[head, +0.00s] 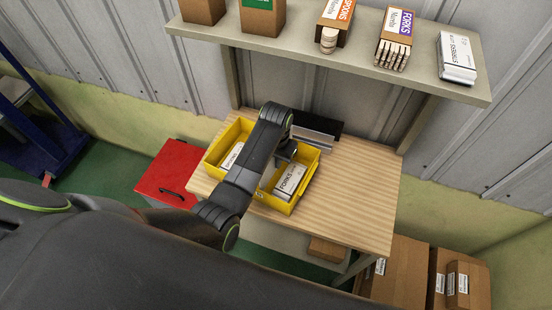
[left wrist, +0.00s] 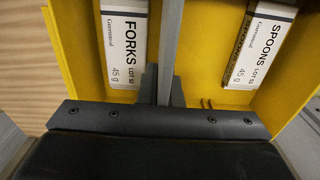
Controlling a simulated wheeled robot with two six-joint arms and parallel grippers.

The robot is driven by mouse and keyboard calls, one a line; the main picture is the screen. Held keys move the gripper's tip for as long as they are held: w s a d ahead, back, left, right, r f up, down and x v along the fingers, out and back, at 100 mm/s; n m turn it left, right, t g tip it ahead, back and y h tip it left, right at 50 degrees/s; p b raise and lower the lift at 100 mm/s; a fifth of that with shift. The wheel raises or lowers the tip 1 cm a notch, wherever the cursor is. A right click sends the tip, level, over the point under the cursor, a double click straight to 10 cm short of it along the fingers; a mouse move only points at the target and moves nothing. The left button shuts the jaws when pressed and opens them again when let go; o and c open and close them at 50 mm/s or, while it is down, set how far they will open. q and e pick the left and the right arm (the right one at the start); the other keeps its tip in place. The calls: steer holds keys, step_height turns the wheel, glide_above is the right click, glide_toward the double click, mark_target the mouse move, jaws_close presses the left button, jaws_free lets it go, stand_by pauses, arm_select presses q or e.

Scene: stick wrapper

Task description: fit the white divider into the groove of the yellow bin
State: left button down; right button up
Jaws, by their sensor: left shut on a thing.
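The yellow bin (head: 294,208) sits on the wooden table, with my left arm crossing over its middle. The white divider (left wrist: 172,45) shows almost edge-on in the left wrist view, running up from between my left fingers (left wrist: 163,88), which are shut on it. It is over the bin between the forks pack (left wrist: 124,45) and the spoons pack (left wrist: 259,45). My left gripper (head: 286,152) is at the bin in the head view, where the arm hides most of the divider. My right gripper is not in view.
A black object (head: 327,125) with a pale strip near it lies behind the bin. The table (head: 360,190) is clear to the right. A shelf (head: 290,48) with several boxes hangs above. A red box (head: 170,170) stands left of the table.

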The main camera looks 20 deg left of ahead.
arm_select(q)
steer(key=shift+f+b, duration=1.15)
steer(key=shift+f, duration=1.3)
steer(key=c, duration=1.5)
jaws_free()
steer(key=shift+r, duration=0.1)
